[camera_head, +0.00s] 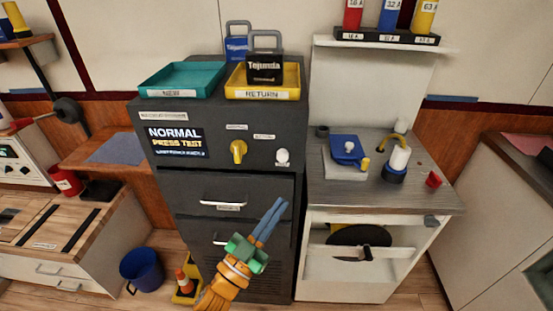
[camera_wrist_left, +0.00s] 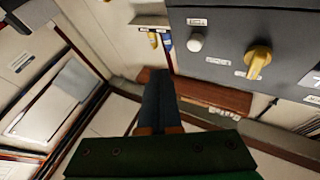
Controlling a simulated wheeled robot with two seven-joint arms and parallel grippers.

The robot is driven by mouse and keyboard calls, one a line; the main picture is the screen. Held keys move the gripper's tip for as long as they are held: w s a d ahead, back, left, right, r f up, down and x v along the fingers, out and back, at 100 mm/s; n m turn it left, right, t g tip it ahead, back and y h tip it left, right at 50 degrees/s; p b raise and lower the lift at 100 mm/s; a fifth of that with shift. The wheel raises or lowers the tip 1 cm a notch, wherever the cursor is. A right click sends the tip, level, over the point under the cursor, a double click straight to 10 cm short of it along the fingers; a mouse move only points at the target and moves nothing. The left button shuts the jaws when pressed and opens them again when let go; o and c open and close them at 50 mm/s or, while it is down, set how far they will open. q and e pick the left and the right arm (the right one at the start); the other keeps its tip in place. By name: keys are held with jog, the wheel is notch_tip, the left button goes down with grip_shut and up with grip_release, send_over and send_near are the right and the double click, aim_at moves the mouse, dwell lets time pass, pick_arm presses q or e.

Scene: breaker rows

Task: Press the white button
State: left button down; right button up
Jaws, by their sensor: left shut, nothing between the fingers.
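The white button (camera_head: 283,157) is a small round knob on the front of the dark grey cabinet (camera_head: 180,190), right of a yellow rotary switch (camera_head: 238,151). It also shows in the left wrist view (camera_wrist_left: 196,42), beside the yellow switch (camera_wrist_left: 258,62). My left gripper (camera_head: 274,212) has an orange and green body with blue fingers. The fingers are shut with nothing between them, and appear below the button and apart from it in the head view. In the left wrist view the shut fingers (camera_wrist_left: 156,92) point below and left of the button. My right gripper is not in view.
A display reading "NORMAL PRESS TEST" (camera_head: 176,143) is left of the switch. Drawer handles (camera_head: 223,203) stick out below. A teal tray (camera_head: 182,80) and a yellow RETURN tray (camera_head: 290,80) sit on top. A white counter unit (camera_head: 330,270) stands right of the cabinet.

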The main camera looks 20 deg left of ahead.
pick_arm(q)
jog(key=r+h, duration=0.1)
jog(key=s+r+m+h, duration=0.1)
jog(key=r, duration=0.1)
jog(key=shift+r+t, duration=0.25)
jog(key=shift+t, duration=0.05)
jog(key=shift+w+d, duration=0.1)
jog(key=b, duration=0.4)
send_near(283, 156)
jog(key=w+d+r, duration=0.3)
jog(key=shift+w+d, duration=0.3)
jog(key=shift+w, duration=0.1)
jog(key=shift+w, duration=0.1)
dwell(1.1)
jog(key=shift+w+a, duration=0.1)
jog(key=shift+w, duration=0.2)
